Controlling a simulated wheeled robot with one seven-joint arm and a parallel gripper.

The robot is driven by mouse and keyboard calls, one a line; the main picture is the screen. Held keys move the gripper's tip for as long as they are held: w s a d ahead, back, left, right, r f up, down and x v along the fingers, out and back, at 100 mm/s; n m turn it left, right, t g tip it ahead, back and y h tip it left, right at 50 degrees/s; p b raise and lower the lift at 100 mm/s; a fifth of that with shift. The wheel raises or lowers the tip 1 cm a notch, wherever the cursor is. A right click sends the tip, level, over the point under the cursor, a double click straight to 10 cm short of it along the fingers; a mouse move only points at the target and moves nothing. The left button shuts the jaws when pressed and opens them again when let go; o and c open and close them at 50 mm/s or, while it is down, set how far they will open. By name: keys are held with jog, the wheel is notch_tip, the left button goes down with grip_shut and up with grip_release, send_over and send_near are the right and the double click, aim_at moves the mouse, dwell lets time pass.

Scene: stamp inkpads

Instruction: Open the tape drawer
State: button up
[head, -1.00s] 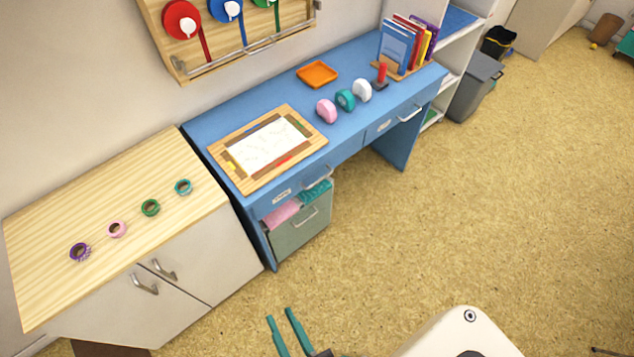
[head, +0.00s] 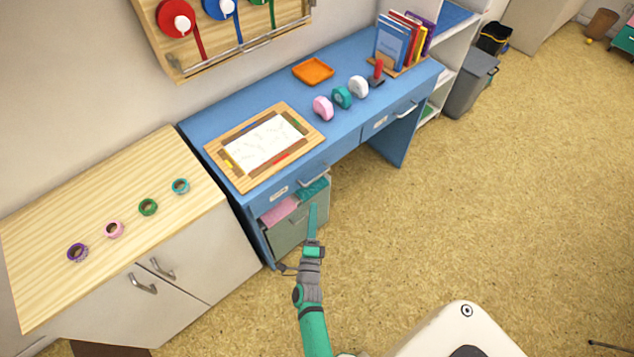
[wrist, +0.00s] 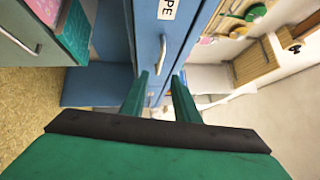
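The tape drawer (head: 295,187) is the left drawer of the blue desk and looks shut and flush. Its white label (wrist: 167,9) shows the letters "PE" in the wrist view. Its metal handle (head: 314,175) is on the drawer front, and it also shows in the wrist view (wrist: 162,54). My gripper (head: 313,208) is in front of this drawer, below the handle in the head view. In the wrist view my gripper (wrist: 159,75) has its two green fingers apart, empty. The handle appears beyond and between the fingertips, not visibly touched.
A second drawer (head: 385,123) is at the right. The desktop (head: 222,121) holds a drawing board, tape dispensers and books. A wood-topped cabinet (head: 105,185) stands left. The floor in front is clear.

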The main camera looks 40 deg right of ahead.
jog(key=x, duration=1.2)
jog(key=shift+s+d+m, duration=0.2)
jog(key=shift+m, duration=0.2)
grip_shut()
